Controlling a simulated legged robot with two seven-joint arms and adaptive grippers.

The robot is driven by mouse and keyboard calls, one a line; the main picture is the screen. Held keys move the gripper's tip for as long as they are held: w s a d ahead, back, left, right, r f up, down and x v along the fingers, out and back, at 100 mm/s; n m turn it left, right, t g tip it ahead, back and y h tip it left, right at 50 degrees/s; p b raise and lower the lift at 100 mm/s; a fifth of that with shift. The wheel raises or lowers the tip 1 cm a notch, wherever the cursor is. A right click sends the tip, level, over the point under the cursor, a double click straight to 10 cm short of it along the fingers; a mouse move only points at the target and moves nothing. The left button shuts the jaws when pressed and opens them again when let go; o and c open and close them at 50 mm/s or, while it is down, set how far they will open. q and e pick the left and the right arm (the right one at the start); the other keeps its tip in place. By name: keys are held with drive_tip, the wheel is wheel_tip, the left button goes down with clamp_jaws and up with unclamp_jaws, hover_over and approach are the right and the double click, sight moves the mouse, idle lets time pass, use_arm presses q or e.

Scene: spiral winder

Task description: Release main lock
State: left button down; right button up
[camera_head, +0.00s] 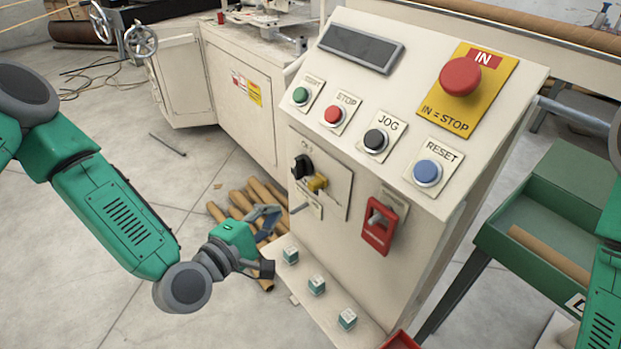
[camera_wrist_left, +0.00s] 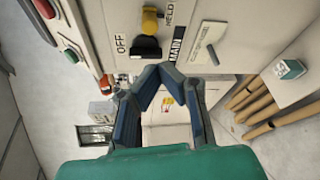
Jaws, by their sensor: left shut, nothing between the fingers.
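The main switch panel on the cream console carries a black rotary knob (camera_head: 301,166) and a yellow lock piece (camera_head: 317,183) beside it. In the left wrist view the black knob (camera_wrist_left: 146,47) and the yellow piece (camera_wrist_left: 151,21) sit near labels reading OFF, HELD and MAIN. My left gripper (camera_head: 275,212) is below and left of this panel in the head view, apart from it. In the left wrist view my left gripper (camera_wrist_left: 160,72) has its fingertips together, empty, just below the black knob. My right gripper is out of view.
A red lever switch (camera_head: 378,225) is right of the panel. Buttons and a large red IN = STOP button (camera_head: 460,76) are above. Several teal-white cubes (camera_head: 317,285) stand on the ledge below. Cardboard tubes (camera_head: 240,205) lie on the floor behind my left gripper.

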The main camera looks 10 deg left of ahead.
use_arm(q)
drive_tip(key=b, duration=0.1)
approach(311, 175)
drive_tip(key=d+r+x, duration=0.1)
drive_tip(key=x, duration=0.4)
drive_tip(key=shift+w+a+f, duration=0.35)
drive_tip(key=shift+f, duration=0.3)
drive_tip(key=shift+w+a+f, duration=0.1)
drive_tip(key=shift+w, duration=0.05)
drive_tip(key=s+d, duration=0.1)
drive_tip(key=d, duration=0.1)
drive_tip(key=s+d, duration=0.2)
drive_tip(key=shift+s+d, duration=0.15)
drive_tip(key=shift+d, duration=0.2)
drive_tip(key=shift+s, duration=0.1)
drive_tip(key=shift+s+a, duration=0.1)
drive_tip(key=shift+a, duration=0.15)
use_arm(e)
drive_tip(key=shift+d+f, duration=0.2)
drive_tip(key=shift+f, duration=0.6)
